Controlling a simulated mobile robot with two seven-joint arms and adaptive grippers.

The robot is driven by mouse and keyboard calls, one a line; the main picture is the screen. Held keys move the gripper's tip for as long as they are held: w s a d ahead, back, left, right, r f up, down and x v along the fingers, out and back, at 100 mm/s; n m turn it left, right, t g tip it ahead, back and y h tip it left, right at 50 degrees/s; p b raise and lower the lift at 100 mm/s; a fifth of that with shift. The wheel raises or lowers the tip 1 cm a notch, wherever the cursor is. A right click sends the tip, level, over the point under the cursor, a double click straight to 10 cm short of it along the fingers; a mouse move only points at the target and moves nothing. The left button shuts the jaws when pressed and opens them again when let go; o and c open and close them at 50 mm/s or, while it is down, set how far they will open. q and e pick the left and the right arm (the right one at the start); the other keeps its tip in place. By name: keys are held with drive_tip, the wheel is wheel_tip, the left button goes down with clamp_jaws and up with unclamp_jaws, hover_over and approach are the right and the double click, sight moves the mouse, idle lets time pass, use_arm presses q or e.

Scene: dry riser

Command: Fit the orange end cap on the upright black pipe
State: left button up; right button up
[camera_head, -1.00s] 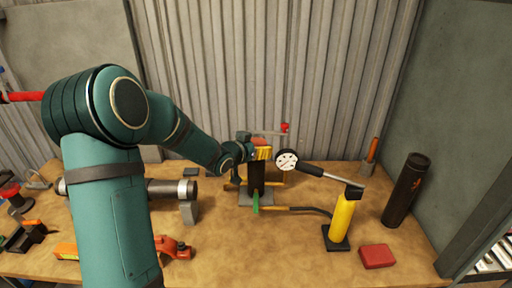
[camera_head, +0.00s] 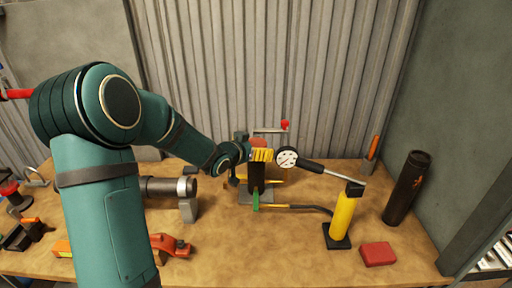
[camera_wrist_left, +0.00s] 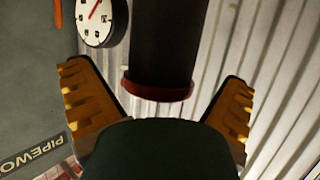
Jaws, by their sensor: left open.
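The upright black pipe (camera_head: 256,178) stands in a grey base (camera_head: 246,197) near the middle of the bench. An orange-red cap (camera_head: 259,142) shows at its top, just above and behind my left gripper's yellow fingers. In the left wrist view the cap looks dark red (camera_wrist_left: 158,88) and rings the end of the black pipe (camera_wrist_left: 163,45). My left gripper (camera_head: 262,155) is open, its two fingers on either side of the pipe end with gaps showing in the wrist view (camera_wrist_left: 157,80). I cannot tell how fully the cap is seated. My right gripper is not in view.
A round gauge (camera_head: 287,158) with a black handle is close to the right of my gripper. A yellow cylinder (camera_head: 343,215), a red block (camera_head: 378,254) and a black tube (camera_head: 407,188) stand further right. A horizontal pipe (camera_head: 165,187) lies left. The front middle bench is clear.

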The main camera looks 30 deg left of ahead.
use_arm(q)
drive_tip(key=v, duration=1.1)
drive_tip(key=shift+a, duration=0.1)
